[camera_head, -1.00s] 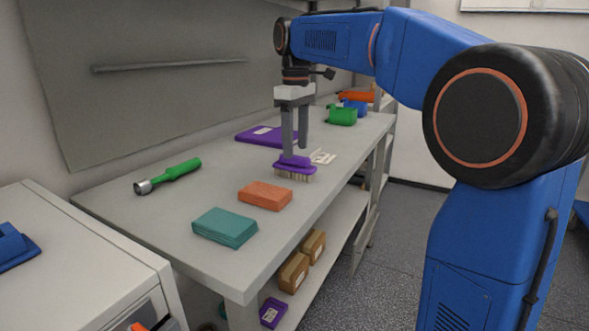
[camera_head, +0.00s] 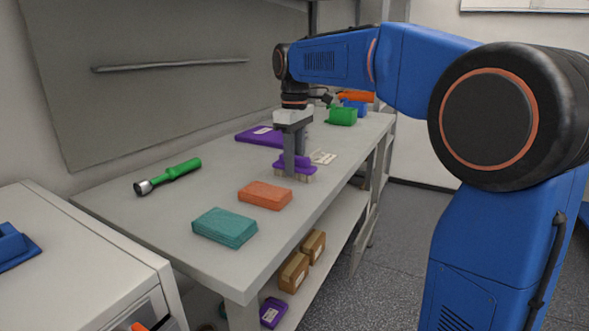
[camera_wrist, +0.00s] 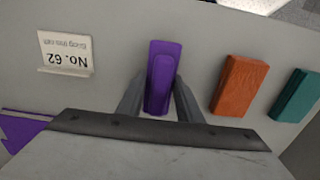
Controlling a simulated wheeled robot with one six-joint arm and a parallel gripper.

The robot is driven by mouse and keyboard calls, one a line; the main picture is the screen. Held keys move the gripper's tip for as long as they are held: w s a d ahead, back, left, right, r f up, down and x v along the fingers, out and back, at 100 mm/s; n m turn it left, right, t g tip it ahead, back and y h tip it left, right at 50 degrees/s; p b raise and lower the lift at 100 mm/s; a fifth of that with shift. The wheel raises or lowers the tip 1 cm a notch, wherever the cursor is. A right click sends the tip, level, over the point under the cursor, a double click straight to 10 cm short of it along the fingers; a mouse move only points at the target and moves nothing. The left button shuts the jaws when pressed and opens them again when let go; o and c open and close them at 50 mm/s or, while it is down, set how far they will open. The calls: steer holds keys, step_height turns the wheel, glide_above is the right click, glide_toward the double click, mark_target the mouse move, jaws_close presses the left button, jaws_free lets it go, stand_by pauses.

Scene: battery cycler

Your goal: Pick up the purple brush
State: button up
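The purple brush (camera_head: 309,168) lies bristles down on the grey workbench, with its light bristles just showing below the purple body. My gripper (camera_head: 294,165) is lowered over it, fingers pointing down. One finger hides part of the brush in the head view. In the wrist view the brush (camera_wrist: 161,75) lies lengthwise between the two fingers of my gripper (camera_wrist: 160,85), one on each side. The fingers are apart and look open, with their tips close to the brush; contact is hard to tell.
An orange block (camera_head: 265,195) and a teal block (camera_head: 224,227) lie on the workbench (camera_head: 180,215) toward the near end. A green-handled tool (camera_head: 168,176) lies left. A white label (camera_head: 323,158), a purple folder-like item (camera_head: 258,134) and a green object (camera_head: 342,116) lie farther back.

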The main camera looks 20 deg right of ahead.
steer(key=shift+c, duration=0.8)
steer(key=shift+r, duration=0.1)
step_height(320, 180, up, 10)
steer(key=shift+f, duration=0.1)
